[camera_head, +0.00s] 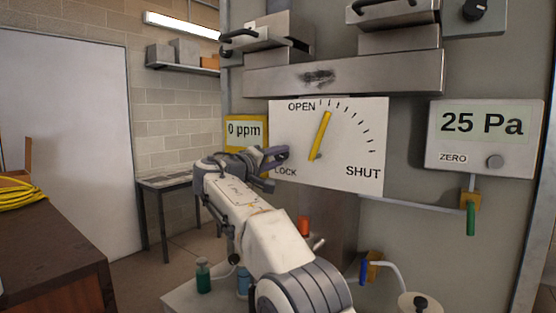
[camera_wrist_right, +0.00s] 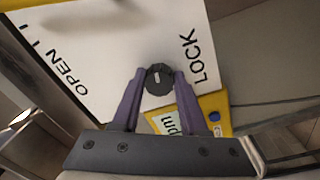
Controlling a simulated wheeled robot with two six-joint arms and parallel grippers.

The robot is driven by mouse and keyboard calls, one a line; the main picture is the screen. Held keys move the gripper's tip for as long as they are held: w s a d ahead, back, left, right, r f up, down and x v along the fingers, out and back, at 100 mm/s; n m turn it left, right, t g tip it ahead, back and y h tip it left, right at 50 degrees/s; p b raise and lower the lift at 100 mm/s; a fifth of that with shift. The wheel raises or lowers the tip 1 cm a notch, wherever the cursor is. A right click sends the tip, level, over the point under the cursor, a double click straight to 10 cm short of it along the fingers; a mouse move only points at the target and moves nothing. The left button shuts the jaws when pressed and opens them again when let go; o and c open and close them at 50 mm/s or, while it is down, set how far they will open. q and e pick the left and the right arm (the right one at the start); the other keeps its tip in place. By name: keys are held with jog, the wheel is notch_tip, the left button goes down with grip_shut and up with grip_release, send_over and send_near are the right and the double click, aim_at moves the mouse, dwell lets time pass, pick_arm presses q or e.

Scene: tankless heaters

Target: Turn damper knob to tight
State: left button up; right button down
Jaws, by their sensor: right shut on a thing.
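The white damper plate (camera_head: 345,165) on the grey unit reads OPEN at top, SHUT at lower right and LOCK at lower left. A yellow damper handle (camera_head: 320,133) stands near upright, tilted slightly right, nearer OPEN. A small round black knob (camera_wrist_right: 158,80) with a pale mark sits beside the word LOCK. My right gripper (camera_head: 277,157) is at the plate's lower left. In the wrist view its purple fingers (camera_wrist_right: 159,86) are shut on the knob, one on each side. My left gripper is not in view.
A yellow meter (camera_head: 245,131) reading 0 ppm is just left of the plate, close to my right gripper. A gauge (camera_head: 485,135) reading 25 Pa is at the right. Bottles and coloured valve handles are below. A dark bench (camera_head: 50,250) is at left.

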jog(key=shift+f+m, duration=0.15)
jog(key=shift+m, duration=0.45)
jog(key=shift+c, duration=2.2)
grip_release()
